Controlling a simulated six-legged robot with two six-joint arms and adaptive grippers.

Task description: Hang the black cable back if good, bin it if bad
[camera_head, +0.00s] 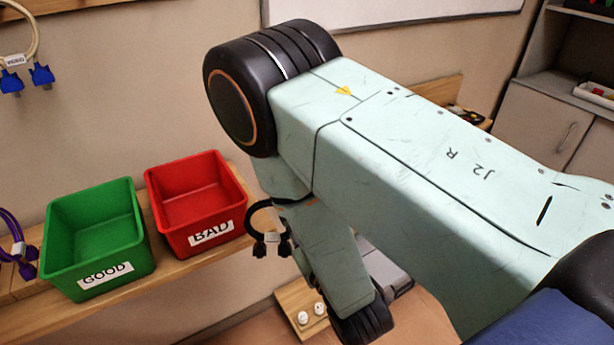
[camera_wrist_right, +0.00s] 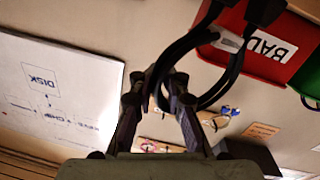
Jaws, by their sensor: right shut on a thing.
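The black cable (camera_head: 258,207) hangs from my right gripper, just right of the red BAD bin (camera_head: 197,197) in the head view. Its two black plugs (camera_head: 268,247) dangle down, with a small white tag on it. In the wrist view, the cable (camera_wrist_right: 172,55) loops past the fingers of my right gripper (camera_wrist_right: 158,85), which is shut on it. My right arm hides that gripper in the head view. The green GOOD bin (camera_head: 95,232) stands left of the red one. Both bins look empty from here. My left gripper is out of view.
The bins stand on a wooden wall shelf (camera_head: 135,284). A pale cable with blue plugs (camera_head: 27,77) hangs at upper left, and a purple cable (camera_head: 16,245) is at the left edge. A board with white sockets (camera_head: 305,312) is below my arm. A DISK panel (camera_wrist_right: 55,100) shows in the wrist view.

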